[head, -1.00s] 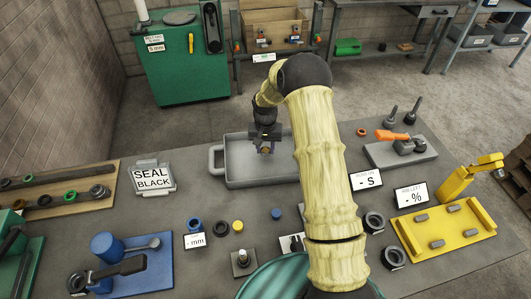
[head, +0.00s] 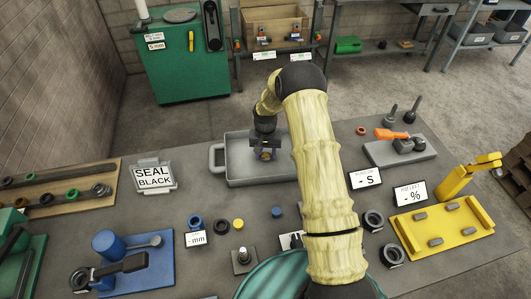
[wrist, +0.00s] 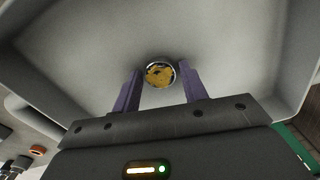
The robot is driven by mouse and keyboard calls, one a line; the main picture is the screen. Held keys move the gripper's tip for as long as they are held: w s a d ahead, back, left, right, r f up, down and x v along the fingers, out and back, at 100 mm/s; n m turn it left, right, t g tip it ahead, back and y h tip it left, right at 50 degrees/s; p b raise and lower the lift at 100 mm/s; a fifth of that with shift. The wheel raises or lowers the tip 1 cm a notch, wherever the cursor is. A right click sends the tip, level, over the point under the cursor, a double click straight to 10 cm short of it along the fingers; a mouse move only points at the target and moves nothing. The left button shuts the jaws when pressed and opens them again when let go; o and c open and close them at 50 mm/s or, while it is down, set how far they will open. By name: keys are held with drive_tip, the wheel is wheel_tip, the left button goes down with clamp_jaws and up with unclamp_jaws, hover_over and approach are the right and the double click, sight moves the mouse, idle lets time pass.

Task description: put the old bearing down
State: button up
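The old bearing (wrist: 160,74) is a small ring with a dark and silver rim, its face smeared with yellow-brown grease. In the wrist view it sits between the tips of my two purple fingers, close against both. My gripper (head: 265,149) appears shut on it, low over the grey tray (head: 232,172). The bearing also shows in the head view (head: 266,155) just under my gripper. The tray's pale floor and sloped walls surround it in the wrist view. Whether the bearing touches the tray floor is hard to tell.
A grey fixture with an orange handle (head: 391,134) is to the right. The tray floor around the bearing looks clear.

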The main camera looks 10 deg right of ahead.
drive_tip(key=shift+o, duration=0.9)
drive_tip(key=shift+r, duration=0.2)
wheel_tip(320, 180, up, 12)
drive_tip(key=b, duration=0.3)
